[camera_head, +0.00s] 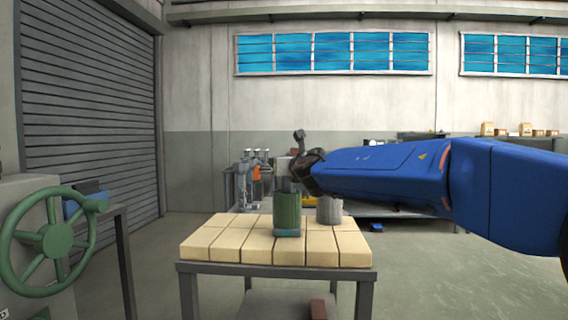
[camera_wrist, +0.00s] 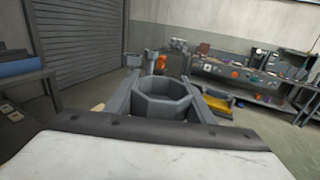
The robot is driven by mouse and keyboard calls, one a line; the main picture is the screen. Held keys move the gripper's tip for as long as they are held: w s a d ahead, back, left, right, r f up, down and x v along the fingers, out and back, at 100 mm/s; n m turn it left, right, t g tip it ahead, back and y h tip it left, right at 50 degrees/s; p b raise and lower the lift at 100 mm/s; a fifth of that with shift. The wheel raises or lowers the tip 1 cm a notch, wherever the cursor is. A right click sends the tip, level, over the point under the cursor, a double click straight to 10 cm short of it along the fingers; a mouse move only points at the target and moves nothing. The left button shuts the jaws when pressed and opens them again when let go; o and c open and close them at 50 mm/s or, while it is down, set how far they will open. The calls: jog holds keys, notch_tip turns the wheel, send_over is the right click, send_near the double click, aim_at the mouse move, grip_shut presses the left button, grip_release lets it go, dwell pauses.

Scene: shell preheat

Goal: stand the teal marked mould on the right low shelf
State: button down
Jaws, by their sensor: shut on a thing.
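The marked mould (camera_head: 287,212) is a ribbed green cylinder with a teal band at its foot, at the middle of the tiled table. My gripper (camera_head: 293,172) reaches in from the right at its top. In the wrist view my gripper (camera_wrist: 165,105) has its grey fingers shut on either side of a hollow grey eight-sided mould (camera_wrist: 160,108), which appears to be this same one. Whether its foot touches the tiles is unclear. A pale grey cylinder (camera_head: 329,210) stands just right of it, partly behind my arm. Low shelving (camera_wrist: 240,92) shows at the back right in the wrist view.
The table (camera_head: 215,252) has a cream tiled top, bare at its left and front. A green handwheel (camera_head: 54,240) is at the left. A cluttered bench (camera_head: 385,210) stands along the back wall, partly hidden by my arm. The floor at the right is clear.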

jog(key=c, duration=0.8)
grip_release()
jog(key=shift+f, duration=0.1)
jog(key=shift+c, duration=0.2)
jog(key=v, duration=1.2)
jog(key=shift+d, duration=0.1)
